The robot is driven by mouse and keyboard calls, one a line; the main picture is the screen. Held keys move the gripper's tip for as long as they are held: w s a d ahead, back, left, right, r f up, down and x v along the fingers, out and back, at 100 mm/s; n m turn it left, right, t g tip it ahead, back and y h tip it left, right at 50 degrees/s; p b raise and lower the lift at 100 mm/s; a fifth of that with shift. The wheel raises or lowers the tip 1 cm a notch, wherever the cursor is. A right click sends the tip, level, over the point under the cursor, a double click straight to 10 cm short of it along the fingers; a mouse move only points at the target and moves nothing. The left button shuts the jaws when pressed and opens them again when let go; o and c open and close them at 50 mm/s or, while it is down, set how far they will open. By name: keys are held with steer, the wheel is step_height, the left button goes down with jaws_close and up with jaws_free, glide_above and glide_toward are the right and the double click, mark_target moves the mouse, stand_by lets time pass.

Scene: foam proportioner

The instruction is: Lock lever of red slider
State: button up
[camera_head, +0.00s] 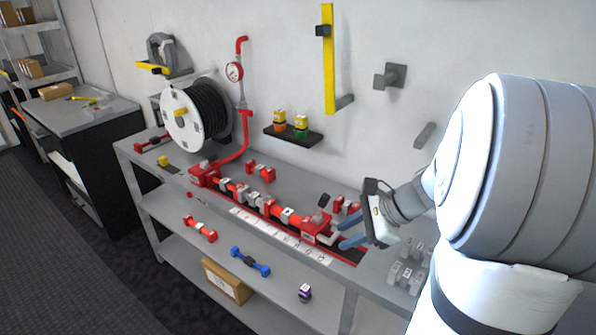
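The red slider (317,230) appears to be the red block near the right end of the red assembly on the workbench. A small black lever-like piece (323,200) sticks up above it, tilted. A light grey part (333,238) shows at its right side. My gripper (343,232) comes in from the right, with its two blue fingertips just right of the slider. The fingertips are apart with no object clearly between them. I cannot tell whether they touch the slider or the grey part.
The grey workbench (150,171) carries loose red pieces (262,172) behind the assembly and grey fittings (405,277) at the right. A hose reel (182,112) stands at the back left. A small shelf with bottles (293,136) juts from the wall.

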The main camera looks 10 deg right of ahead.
steer(key=w+d+m+t, duration=0.1)
steer(key=d+m, duration=0.2)
steer(key=w+d+m+t, duration=0.1)
steer(key=d+m+t, duration=0.1)
steer(key=d, duration=0.2)
steer(key=w+d+m+t, duration=0.1)
steer(key=w+d+m, duration=0.1)
steer(key=d+m, duration=0.1)
steer(key=shift+d+f+m+t, duration=0.1)
steer(key=shift+d+m+t, duration=0.2)
steer(key=shift+d+t, duration=0.15)
jaws_close()
steer(key=shift+w, duration=0.1)
steer(key=p, duration=0.2)
glide_toward(326, 206)
steer(key=f+x, duration=0.1)
steer(key=x, duration=0.4)
steer(key=shift+w+a+r, duration=0.2)
steer(key=shift+w, duration=0.1)
steer(key=shift+d+r, duration=0.1)
